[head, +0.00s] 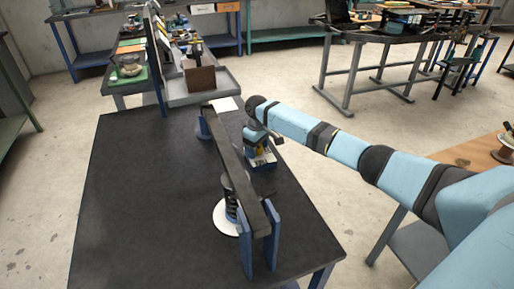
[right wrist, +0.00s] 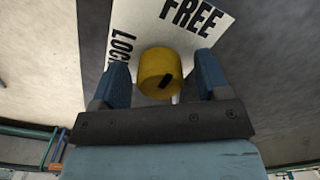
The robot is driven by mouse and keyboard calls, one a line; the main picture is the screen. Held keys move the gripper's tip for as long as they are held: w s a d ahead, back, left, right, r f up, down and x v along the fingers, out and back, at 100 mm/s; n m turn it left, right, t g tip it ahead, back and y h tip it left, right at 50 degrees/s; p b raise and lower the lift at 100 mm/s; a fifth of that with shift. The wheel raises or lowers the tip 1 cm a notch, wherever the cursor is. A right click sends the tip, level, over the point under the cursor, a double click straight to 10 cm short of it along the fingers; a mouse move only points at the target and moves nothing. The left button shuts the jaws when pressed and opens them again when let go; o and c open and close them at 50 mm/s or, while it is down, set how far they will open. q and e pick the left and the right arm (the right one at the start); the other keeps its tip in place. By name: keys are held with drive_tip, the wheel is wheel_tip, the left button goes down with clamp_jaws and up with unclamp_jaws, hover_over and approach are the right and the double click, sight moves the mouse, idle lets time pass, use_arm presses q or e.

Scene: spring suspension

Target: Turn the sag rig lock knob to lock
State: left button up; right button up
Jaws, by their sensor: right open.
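The lock knob (right wrist: 160,66) is a yellow round knob with a short black mark on its face. It stands on a white label plate (right wrist: 208,22) printed FREE and LOCK, the LOCK word partly cut off. My right gripper (right wrist: 163,58) is open, a blue finger on each side of the knob with a visible gap. In the head view my right gripper (head: 260,142) hangs over the plate (head: 264,161) and mostly hides the knob. The sag rig's dark beam (head: 234,165) lies beside it on blue supports. My left gripper is not in view.
A black spring (head: 230,206) stands on a white disc (head: 221,218) under the beam. The dark table (head: 140,205) is bare to the left of the rig. A grey tray (head: 222,88) and small parts stand beyond the table's far edge.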

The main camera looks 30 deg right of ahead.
drive_tip(key=c, duration=0.9)
